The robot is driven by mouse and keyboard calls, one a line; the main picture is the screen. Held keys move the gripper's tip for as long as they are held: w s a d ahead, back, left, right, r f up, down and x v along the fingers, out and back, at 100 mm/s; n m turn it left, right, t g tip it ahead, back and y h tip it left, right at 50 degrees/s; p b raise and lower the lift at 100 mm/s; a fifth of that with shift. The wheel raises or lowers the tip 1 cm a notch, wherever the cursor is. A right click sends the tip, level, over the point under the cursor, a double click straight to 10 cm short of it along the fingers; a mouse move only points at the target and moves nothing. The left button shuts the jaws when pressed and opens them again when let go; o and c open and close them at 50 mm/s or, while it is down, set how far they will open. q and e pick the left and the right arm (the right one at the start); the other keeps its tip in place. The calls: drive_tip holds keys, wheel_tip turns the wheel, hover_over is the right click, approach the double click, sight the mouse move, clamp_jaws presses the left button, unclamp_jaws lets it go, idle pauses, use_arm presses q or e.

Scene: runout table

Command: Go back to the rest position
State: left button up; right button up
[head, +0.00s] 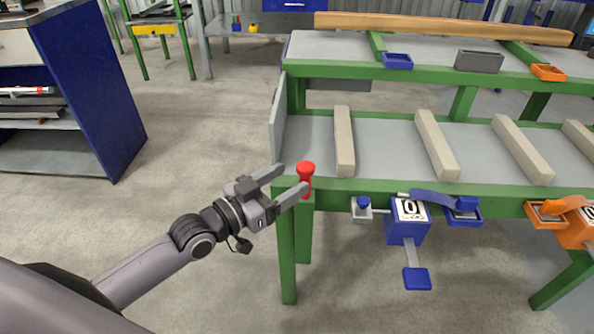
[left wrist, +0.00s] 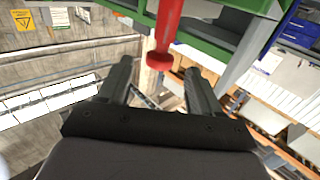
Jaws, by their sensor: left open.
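My left gripper (head: 291,182) reaches in from the left in the head view. Its two fingers are spread and nothing is between them that I can make out as held. A red knob-topped handle (head: 306,170) stands upright at the left front corner of the green runout table (head: 330,187), close by the fingertips. In the left wrist view the red handle (left wrist: 165,40) shows ahead of and between the open fingers (left wrist: 158,85); whether it touches them I cannot tell. My right gripper is in neither view.
A blue counter unit (head: 400,225) and an orange one (head: 575,225) hang on the table's front edge. Several beige bars (head: 345,140) lie across the lower shelf. Small trays (head: 398,61) sit on the upper level. A blue cabinet (head: 85,90) stands left, with open floor (head: 200,130) between.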

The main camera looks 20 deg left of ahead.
use_arm(q)
drive_tip(key=shift+s+a, duration=0.35)
drive_tip(key=shift+s, duration=0.35)
drive_tip(key=s+f+n+g+y, duration=0.4)
drive_tip(key=s+f+g+y, duration=0.15)
drive_tip(key=s+f, duration=1.2)
wheel_tip(320, 180, up, 15)
drive_tip(key=a+y+p, duration=0.1)
drive_tip(key=p, duration=1.8)
drive_tip(key=shift+s+r+m, duration=0.15)
drive_tip(key=shift+s+m, duration=0.15)
